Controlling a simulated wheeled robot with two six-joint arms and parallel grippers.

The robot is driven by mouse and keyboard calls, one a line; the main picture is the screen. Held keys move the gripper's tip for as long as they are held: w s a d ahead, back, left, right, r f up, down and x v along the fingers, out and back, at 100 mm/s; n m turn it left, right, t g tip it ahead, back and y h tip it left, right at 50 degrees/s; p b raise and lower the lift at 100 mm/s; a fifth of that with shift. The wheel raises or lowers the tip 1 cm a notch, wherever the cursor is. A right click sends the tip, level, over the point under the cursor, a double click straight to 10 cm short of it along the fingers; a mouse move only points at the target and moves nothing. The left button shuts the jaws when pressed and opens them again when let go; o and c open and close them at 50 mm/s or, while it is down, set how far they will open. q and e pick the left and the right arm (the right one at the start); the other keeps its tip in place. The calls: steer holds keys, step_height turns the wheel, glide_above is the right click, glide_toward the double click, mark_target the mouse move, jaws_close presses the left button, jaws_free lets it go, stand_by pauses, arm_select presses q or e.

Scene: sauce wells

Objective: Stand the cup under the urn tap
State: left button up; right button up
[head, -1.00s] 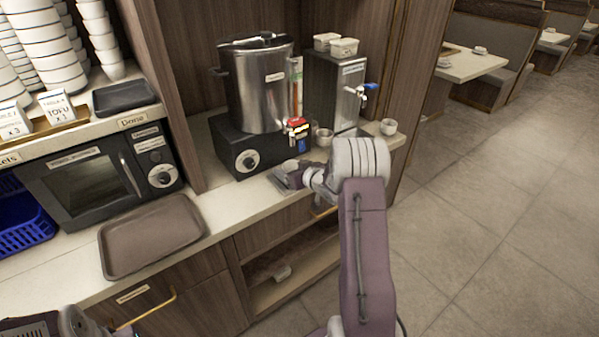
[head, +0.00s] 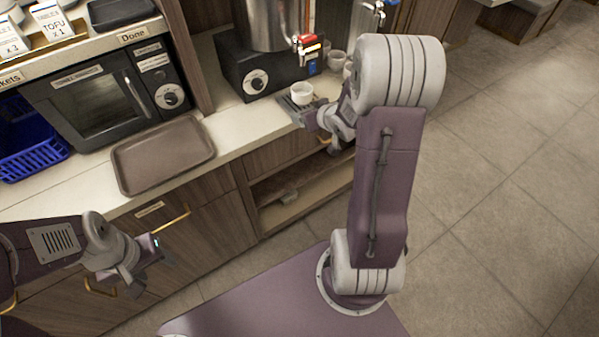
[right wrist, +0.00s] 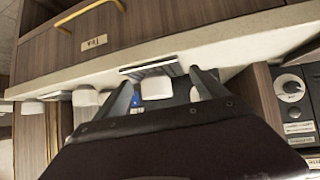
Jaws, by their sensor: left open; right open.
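Exact alignment below the spout is hard to tell. My right gripper (head: 312,112) is at the cup. In the right wrist view, the cup (right wrist: 156,88) is between the open fingers, with a gap on both sides. My left gripper (head: 150,262) is open and empty, low before the cabinets.
More white cups (head: 337,58) stand right of the urn base, near a second dispenser (head: 366,18). A brown tray (head: 162,154) lies on the counter left of the urn, before a black microwave (head: 105,95). A blue basket (head: 30,148) is at far left.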

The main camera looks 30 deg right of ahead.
steer(key=s+a+g+p, duration=0.1)
steer(key=s+a+g, duration=0.3)
steer(key=s+a, duration=0.4)
steer(key=s+a+f+g+y+p, duration=0.1)
steer(key=s+a+g+p, duration=0.1)
steer(key=s+a+g, duration=0.3)
steer(key=s+a, duration=0.3)
steer(key=s, duration=0.4)
steer(key=shift+s+a+f, duration=0.25)
steer(key=shift+s+a, duration=0.15)
